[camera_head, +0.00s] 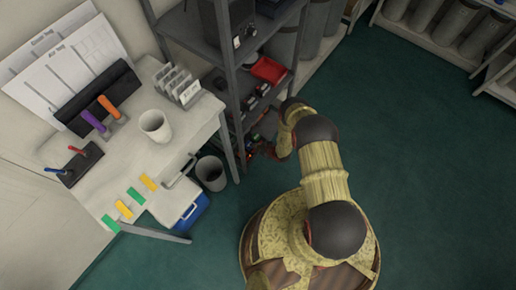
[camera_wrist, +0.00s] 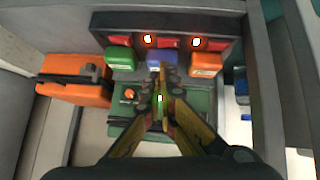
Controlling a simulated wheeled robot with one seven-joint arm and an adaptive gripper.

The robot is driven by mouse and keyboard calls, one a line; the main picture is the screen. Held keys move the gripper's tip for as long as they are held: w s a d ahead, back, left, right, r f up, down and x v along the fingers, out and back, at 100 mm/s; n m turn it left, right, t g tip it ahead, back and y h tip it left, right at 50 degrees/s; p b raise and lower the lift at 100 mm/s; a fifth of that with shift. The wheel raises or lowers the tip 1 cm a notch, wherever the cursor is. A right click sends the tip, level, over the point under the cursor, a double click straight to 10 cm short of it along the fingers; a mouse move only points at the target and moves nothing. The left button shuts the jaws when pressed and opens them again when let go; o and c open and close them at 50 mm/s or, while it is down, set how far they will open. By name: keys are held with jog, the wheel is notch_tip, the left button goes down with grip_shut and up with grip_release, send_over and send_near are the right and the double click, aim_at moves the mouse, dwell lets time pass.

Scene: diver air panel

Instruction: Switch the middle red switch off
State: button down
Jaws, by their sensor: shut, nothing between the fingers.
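In the wrist view a dark panel (camera_wrist: 230,24) carries a row of red switches, with the middle red switch (camera_wrist: 168,43) above a blue block. An orange-white light glows beside it, and another glows by the right red switch (camera_wrist: 215,44). Contact cannot be told. In the head view my gripper (camera_head: 264,143) is at the grey shelf, small and partly hidden.
A green block (camera_wrist: 120,58) and an orange block (camera_wrist: 205,64) flank the blue one. A green box (camera_wrist: 125,103) lies below, and an orange case (camera_wrist: 75,82) stands left. Shelf posts close in both sides. In the head view a white desk (camera_head: 185,135) and bin (camera_head: 211,173) stand left.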

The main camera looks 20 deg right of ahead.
aim_at(254, 151)
notch_tip(254, 151, down, 2)
jog(key=shift+f+b, duration=0.1)
jog(key=shift+b, duration=0.3)
jog(key=shift+d, duration=0.1)
jog(key=shift+w+d+f, duration=0.1)
jog(key=shift+f, duration=0.15)
jog(key=shift+d+f, duration=0.1)
jog(key=shift+w+f, duration=0.1)
